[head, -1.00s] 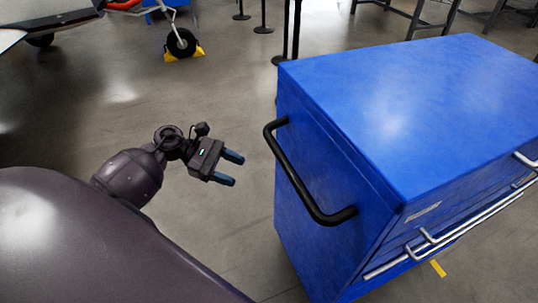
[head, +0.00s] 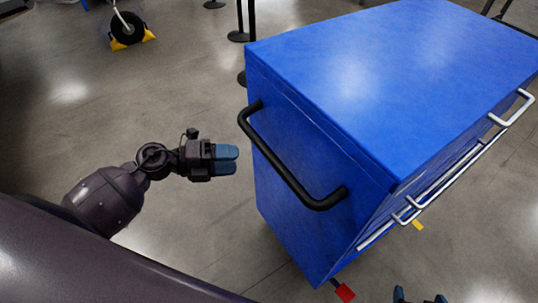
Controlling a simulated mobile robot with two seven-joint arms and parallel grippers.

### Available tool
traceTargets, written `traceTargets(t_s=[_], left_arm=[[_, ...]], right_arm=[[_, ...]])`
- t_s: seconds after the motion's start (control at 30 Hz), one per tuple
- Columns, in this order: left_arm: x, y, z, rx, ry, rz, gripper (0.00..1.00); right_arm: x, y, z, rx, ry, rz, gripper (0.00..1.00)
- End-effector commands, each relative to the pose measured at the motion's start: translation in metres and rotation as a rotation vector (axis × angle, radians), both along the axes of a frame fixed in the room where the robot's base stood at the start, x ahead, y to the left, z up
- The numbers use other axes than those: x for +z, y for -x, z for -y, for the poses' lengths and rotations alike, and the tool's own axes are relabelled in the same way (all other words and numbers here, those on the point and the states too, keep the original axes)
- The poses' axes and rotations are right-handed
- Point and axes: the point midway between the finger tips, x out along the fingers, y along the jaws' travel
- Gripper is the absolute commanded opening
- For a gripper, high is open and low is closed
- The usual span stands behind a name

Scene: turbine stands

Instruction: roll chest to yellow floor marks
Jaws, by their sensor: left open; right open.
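The blue chest (head: 390,60) stands on the floor at the right, its black side handle (head: 290,170) facing left. Silver drawer handles (head: 450,180) run along its front. My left gripper (head: 236,160) is open and empty, a little left of the black handle and apart from it. My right gripper (head: 420,297) shows only its blue fingertips at the bottom edge; it is open, in front of the chest. A small yellow floor mark (head: 418,225) shows beside the chest's front.
A red piece (head: 344,292) lies at the chest's near bottom corner. Black barrier posts (head: 239,36) stand behind the chest. An aircraft wheel with yellow chocks (head: 127,30) is at the far left. Grey floor at the left is clear.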

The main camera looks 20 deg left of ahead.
Motion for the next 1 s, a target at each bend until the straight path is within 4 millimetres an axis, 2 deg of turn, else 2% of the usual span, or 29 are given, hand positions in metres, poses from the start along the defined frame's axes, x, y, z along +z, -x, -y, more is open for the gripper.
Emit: traceTargets(t_s=[0.13, 0.37, 0.8, 1.0], left_arm=[[0.000, -0.002, -0.001, 0.032, 0.055, -0.093, 0.53], [-0.001, -0.008, 0.009, 0.036, 0.070, -0.119, 0.53], [-0.013, -0.041, 0.070, 0.034, 0.070, -0.117, 0.53], [-0.018, -0.051, 0.087, 0.035, 0.068, -0.118, 0.53]], right_arm=[[0.001, -0.002, 0.000, 0.000, 0.000, 0.004, 0.89], [0.006, -0.003, 0.000, -0.001, -0.001, 0.010, 0.89], [0.007, 0.004, 0.001, -0.006, -0.001, -0.001, 0.89], [0.006, 0.004, 0.001, -0.006, -0.001, -0.004, 0.89]])
